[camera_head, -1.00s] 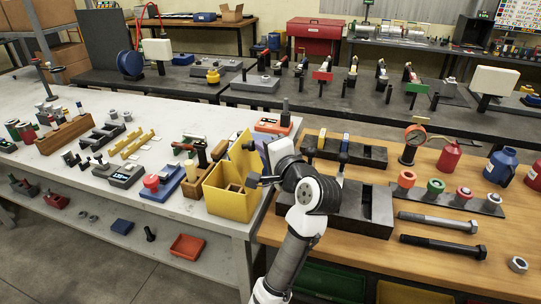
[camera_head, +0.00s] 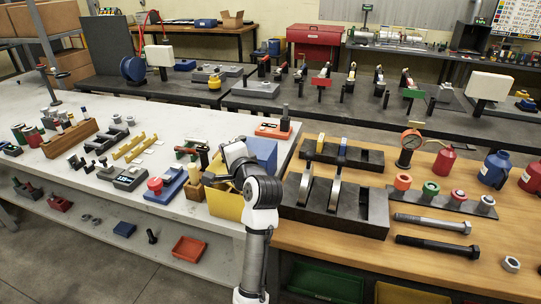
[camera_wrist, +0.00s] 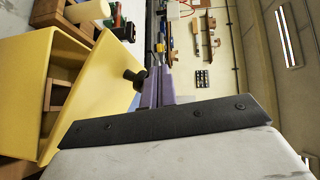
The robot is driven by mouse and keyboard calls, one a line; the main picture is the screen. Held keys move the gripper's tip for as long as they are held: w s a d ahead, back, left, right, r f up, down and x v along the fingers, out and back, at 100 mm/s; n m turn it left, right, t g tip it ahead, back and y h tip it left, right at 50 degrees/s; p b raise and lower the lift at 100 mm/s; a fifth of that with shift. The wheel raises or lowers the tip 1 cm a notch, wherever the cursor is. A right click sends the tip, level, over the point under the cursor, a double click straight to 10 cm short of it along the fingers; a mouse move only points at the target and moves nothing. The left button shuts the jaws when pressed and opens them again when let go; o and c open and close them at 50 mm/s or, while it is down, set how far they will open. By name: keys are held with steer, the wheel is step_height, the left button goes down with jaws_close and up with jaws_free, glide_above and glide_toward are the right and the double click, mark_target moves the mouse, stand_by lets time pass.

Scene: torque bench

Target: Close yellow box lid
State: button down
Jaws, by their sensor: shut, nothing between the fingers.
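The yellow box (camera_head: 226,206) stands at the right end of the white bench, partly hidden by my wrist in the head view. In the wrist view the box (camera_wrist: 25,95) fills the left side, and its opening shows wooden pieces inside. A yellow panel with a black knob, which looks like the lid (camera_wrist: 108,62), stands at an angle to the box, with a gap between them. The lid cannot be made out in the head view. My gripper (camera_head: 212,180) is shut and empty, over the box; whether it touches the lid cannot be told.
A blue box (camera_head: 262,150) stands just behind my wrist. A red button station (camera_head: 156,186) and other fixtures stand to the left. Dark slotted blocks (camera_head: 340,206) are on the wooden bench to the right. An orange tray (camera_head: 189,249) lies on the lower shelf.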

mark_target(217, 162)
steer(key=shift+w+a+f+p, duration=0.15)
steer(key=shift+a+f+p, duration=0.05)
steer(key=shift+a+f, duration=0.35)
steer(key=shift+w+a+f+p, duration=0.15)
steer(key=shift+a+f+p, duration=0.05)
steer(key=shift+a+f, duration=0.35)
steer(key=shift+w+a+f+n+g+h+p, duration=0.15)
steer(key=shift+a+f+n+g+h+p, duration=0.15)
steer(key=shift+a+f+n+h, duration=0.15)
steer(key=shift+f, duration=0.15)
steer(key=shift+d, duration=0.1)
